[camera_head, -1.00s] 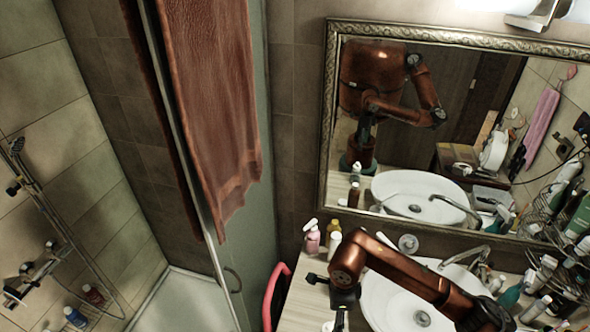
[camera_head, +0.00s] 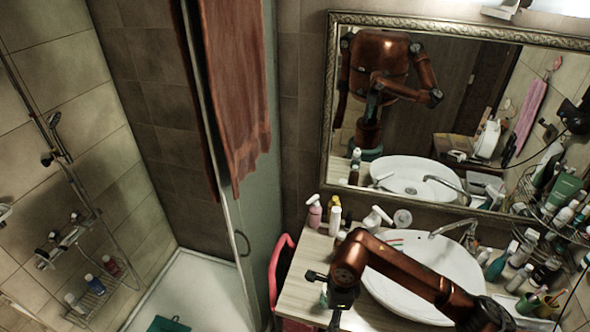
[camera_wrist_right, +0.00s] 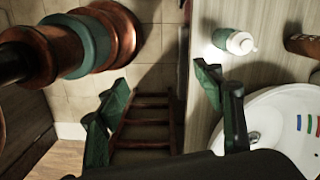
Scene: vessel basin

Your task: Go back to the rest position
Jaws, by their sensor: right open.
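My right arm reaches in from the lower right in the head view, over the white vessel basin (camera_head: 440,260). Its gripper (camera_head: 336,318) points down near the counter's left part, partly cut off by the lower edge. In the right wrist view the green fingers of the right gripper (camera_wrist_right: 163,108) are wide apart with nothing between them. A green bottle with a white cap (camera_wrist_right: 238,42) stands on the counter beyond the right finger. The basin (camera_wrist_right: 262,110) is right of that finger, with coloured strips in it. My left gripper is not in view.
The wooden counter (camera_head: 300,290) holds bottles at its back left and several more by the wire rack (camera_head: 560,225) at right. A pink-red chair (camera_head: 278,262) stands at its left edge. A towel (camera_head: 235,90) hangs on the shower glass. A mirror (camera_head: 455,115) is behind the basin.

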